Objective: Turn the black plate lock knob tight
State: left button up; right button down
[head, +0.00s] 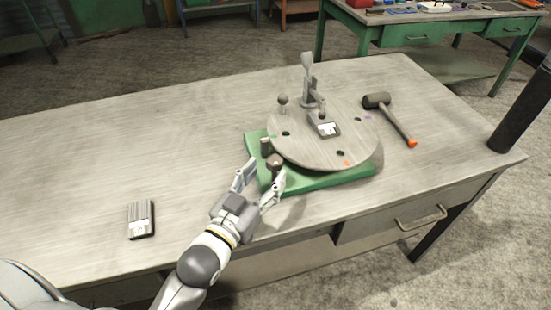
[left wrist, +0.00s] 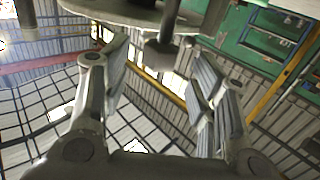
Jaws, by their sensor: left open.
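The dark round lock knob (head: 275,162) sits at the near left edge of the round grey plate (head: 310,150), above the green base (head: 330,183). My left gripper (head: 262,172) is open, with its two fingers spread to either side of the knob and nothing gripped. In the left wrist view, a dark knob on a stem (left wrist: 160,55) shows between the open fingers (left wrist: 160,68), apart from both. The plate's underside shows at the top of that view. My right gripper is not in view.
A toggle clamp (head: 311,88), a small ball knob (head: 283,100) and a small block (head: 328,129) are on the plate. A mallet (head: 390,115) lies to the right. A ribbed block (head: 141,218) lies at left. The table's left side is mostly clear.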

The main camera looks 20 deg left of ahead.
aim_at(271, 168)
pick_arm(q)
jog(key=w, duration=0.3)
jog(key=shift+w+d+r, duration=0.1)
jog(key=shift+w+d, duration=0.25)
jog(key=shift+w, duration=0.05)
jog(key=shift+w+p, duration=0.3)
jog(key=shift+w+d, duration=0.1)
jog(key=shift+w, duration=0.3)
jog(key=c, duration=1)
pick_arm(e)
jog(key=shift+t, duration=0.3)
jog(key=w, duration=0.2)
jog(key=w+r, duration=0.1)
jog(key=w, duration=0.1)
